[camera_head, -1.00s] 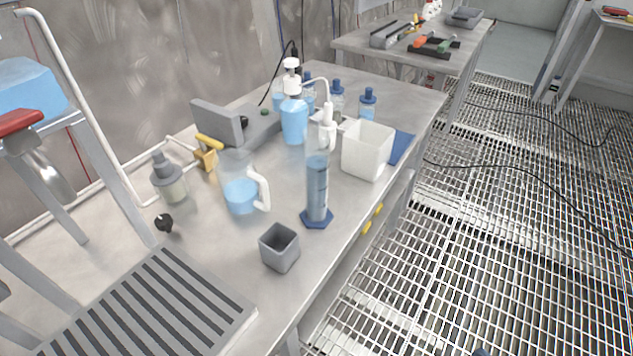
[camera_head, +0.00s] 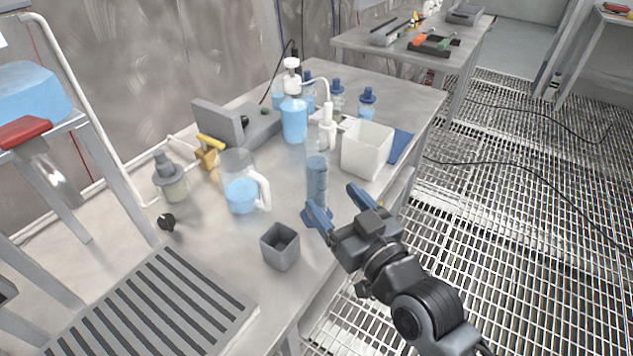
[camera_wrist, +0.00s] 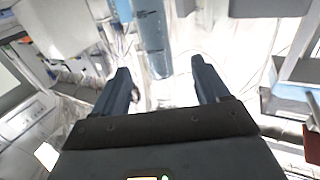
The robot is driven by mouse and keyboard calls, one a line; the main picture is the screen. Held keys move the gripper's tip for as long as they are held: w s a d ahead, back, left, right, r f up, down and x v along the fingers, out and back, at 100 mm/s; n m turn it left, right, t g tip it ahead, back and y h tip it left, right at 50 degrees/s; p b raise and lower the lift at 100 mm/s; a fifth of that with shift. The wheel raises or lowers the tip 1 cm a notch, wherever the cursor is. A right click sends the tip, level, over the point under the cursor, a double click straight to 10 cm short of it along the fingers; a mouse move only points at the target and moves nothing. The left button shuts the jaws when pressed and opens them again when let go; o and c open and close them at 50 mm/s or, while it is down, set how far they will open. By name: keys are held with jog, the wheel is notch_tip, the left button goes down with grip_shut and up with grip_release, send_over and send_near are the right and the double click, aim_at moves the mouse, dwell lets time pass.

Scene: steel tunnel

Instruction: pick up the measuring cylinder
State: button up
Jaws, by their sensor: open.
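The measuring cylinder (camera_head: 317,180) is a tall clear tube with blue liquid and a blue hexagonal foot. It stands upright on the steel table near its right edge. In the wrist view the cylinder (camera_wrist: 151,40) shows beyond my fingers, between their lines. My gripper (camera_head: 334,204) is open and empty, to the right of the cylinder's lower part, with its two blue fingers apart. One finger overlaps the foot in the head view; I cannot tell if they touch. The open fingers also show in the wrist view (camera_wrist: 160,75).
A grey square cup (camera_head: 280,248) stands in front of the cylinder, a blue-filled jug (camera_head: 241,190) to its left. A white square container (camera_head: 367,150) stands behind right, a pump bottle (camera_head: 294,118) behind left. A slotted grey mat (camera_head: 150,305) lies at the front left.

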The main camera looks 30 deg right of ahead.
aim_at(325, 163)
jog(key=w, duration=0.2)
jog(key=w+p, duration=0.1)
jog(key=w, duration=0.3)
jog(key=shift+w+r+p, duration=0.3)
jog(key=shift+w, duration=0.05)
jog(key=shift+w+f, duration=0.1)
jog(key=shift+w, duration=0.3)
jog(key=c, duration=1.1)
jog(key=shift+r, duration=0.65)
jog(key=r, duration=0.3)
jog(key=shift+s+d, duration=0.1)
jog(key=shift+d, duration=0.15)
jog(key=s+d+r, duration=0.2)
jog(key=d, duration=0.1)
jog(key=s+d+r+b, duration=0.1)
jog(key=s+d+r, duration=0.1)
jog(key=d, duration=0.1)
jog(key=s+d+r+b, duration=0.1)
jog(key=d+r, duration=0.1)
jog(key=d, duration=0.1)
jog(key=shift+s+d+r, duration=0.25)
jog(key=shift+s+r, duration=0.15)
